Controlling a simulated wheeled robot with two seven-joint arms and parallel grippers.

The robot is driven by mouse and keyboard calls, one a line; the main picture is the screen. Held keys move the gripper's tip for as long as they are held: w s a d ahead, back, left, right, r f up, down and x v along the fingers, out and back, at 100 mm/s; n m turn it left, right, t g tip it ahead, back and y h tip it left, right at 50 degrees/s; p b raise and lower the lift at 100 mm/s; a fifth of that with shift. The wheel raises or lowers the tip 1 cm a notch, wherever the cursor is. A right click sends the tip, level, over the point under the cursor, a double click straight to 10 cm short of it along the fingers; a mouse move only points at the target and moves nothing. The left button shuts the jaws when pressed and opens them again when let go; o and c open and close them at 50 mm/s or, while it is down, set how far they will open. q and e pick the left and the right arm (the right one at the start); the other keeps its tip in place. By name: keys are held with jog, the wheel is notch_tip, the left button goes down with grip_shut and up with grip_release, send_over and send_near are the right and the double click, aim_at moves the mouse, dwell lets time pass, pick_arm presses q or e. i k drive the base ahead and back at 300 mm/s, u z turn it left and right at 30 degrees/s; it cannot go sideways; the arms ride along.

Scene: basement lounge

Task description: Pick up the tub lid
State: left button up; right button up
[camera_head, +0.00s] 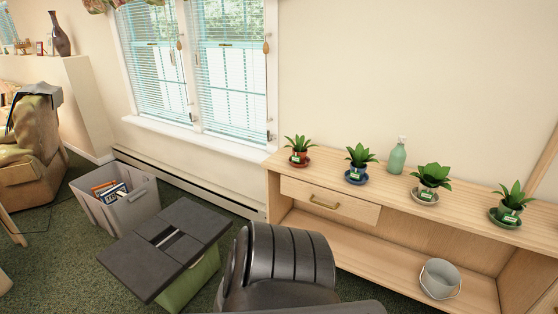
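A dark grey flat rectangular panel, which looks like the tub lid (195,221), lies across the top of a green block-like seat (190,283) at the lower left of the head view. It has a recessed strip with a lighter bar across its middle, and its edges overhang the seat. A grey open tub (134,212) stands on the carpet behind it to the left, with books and other items inside. Neither of my grippers is in view.
A black ribbed chair-like shape (290,262) stands just right of the lid. A wooden sideboard (460,199) with potted plants, a green bottle (397,158) and a bucket (440,278) fills the right. An armchair (33,140) stands far left. Some green carpet (62,270) is clear.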

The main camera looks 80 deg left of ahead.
aim_at(148, 259)
jog(key=u, duration=4.2)
jog(key=i, duration=1.35)
